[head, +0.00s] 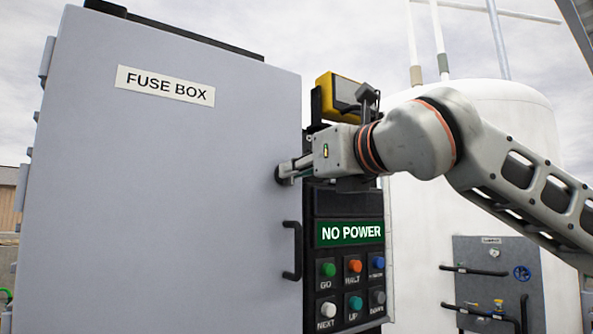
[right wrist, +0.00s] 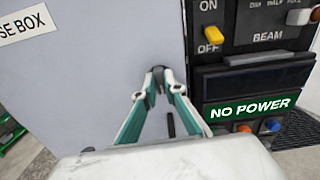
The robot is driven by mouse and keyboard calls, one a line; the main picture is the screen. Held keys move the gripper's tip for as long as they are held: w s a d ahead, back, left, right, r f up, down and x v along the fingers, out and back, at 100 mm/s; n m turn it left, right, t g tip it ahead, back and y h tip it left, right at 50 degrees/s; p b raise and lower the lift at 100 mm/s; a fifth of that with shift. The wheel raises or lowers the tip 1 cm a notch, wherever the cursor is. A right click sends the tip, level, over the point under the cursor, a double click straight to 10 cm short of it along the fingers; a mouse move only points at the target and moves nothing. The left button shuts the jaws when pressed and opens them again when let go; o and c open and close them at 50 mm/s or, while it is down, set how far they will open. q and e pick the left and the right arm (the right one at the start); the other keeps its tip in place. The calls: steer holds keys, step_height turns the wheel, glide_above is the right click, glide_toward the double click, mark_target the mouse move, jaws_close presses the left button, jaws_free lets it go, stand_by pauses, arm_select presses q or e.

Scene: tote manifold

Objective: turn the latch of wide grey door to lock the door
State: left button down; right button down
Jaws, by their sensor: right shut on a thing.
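The wide grey door (head: 160,200) labelled FUSE BOX fills the left of the head view and appears shut; it also shows in the right wrist view (right wrist: 90,75). A black handle (head: 291,250) is on its right edge. My right gripper (head: 285,172) is at the door's right edge, above the handle. In the right wrist view its fingertips (right wrist: 157,75) come together on a small dark piece, the latch (right wrist: 158,69), mostly hidden by the fingers. The latch's exact angle cannot be told. My left gripper is not in view.
A control panel with a green NO POWER sign (head: 349,233) and several coloured buttons stands right beside the door. A yellow device (head: 338,95) is above it. A white tank (head: 420,240) and a smaller grey panel (head: 490,260) stand further right.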

steer(key=n+b, duration=0.1)
steer(key=n, duration=0.3)
steer(key=shift+n, duration=0.3)
steer(key=shift+s+a+f+n+p, duration=0.1)
steer(key=shift+n+p, duration=0.1)
steer(key=shift+n, duration=3)
steer(key=shift+s+a+f+n+p, duration=0.1)
steer(key=shift+n+p, duration=0.05)
steer(key=shift+n, duration=3.05)
steer(key=c, duration=2.1)
jaws_free()
steer(key=v, duration=1.2)
